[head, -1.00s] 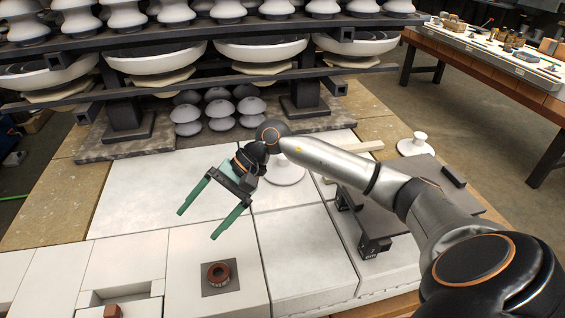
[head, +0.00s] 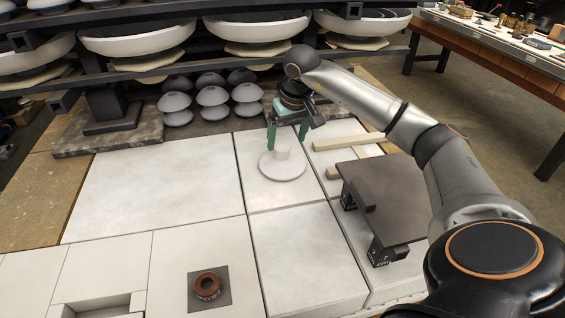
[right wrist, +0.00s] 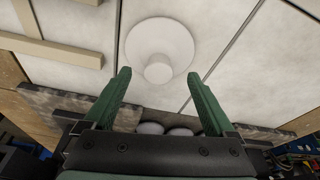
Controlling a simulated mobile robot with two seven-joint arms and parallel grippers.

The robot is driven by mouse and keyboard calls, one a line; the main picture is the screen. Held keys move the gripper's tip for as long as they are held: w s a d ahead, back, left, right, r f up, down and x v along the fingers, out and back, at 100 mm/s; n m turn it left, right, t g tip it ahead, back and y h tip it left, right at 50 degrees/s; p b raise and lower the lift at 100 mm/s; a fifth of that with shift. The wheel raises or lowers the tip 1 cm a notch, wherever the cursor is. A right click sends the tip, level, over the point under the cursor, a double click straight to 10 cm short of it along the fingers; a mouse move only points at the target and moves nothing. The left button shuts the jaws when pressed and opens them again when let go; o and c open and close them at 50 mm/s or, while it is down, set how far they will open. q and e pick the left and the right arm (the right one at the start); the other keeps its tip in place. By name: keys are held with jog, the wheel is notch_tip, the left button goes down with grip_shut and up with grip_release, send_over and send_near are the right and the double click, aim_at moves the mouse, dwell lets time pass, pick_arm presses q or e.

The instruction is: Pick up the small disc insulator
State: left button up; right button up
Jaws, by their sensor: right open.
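The small disc insulator (head: 283,166), a flat white disc with a short upright knob, lies on the white block surface near the middle of the head view. It also shows in the right wrist view (right wrist: 160,42). My right gripper (head: 287,141), with green fingers, points down just above it. The fingers are open and empty. In the right wrist view the knob lies between and just beyond the fingertips (right wrist: 158,73), apart from both. My left gripper is not in view.
Grey double-shed insulators (head: 212,97) stand behind, below a dark rack holding large white bowl-shaped pieces (head: 137,37). A dark raised plate (head: 385,192) and pale bars (head: 348,142) lie to the right. A brown ring (head: 207,284) sits front left. The white surface at left is clear.

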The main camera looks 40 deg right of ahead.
aim_at(283, 146)
jog(key=x, duration=0.2)
jog(key=w+x, duration=0.1)
jog(key=x, duration=0.2)
jog(key=shift+d+b, duration=0.25)
jog(key=shift+b, duration=0.15)
grip_shut()
dwell(0.4)
jog(key=shift+r, duration=0.1)
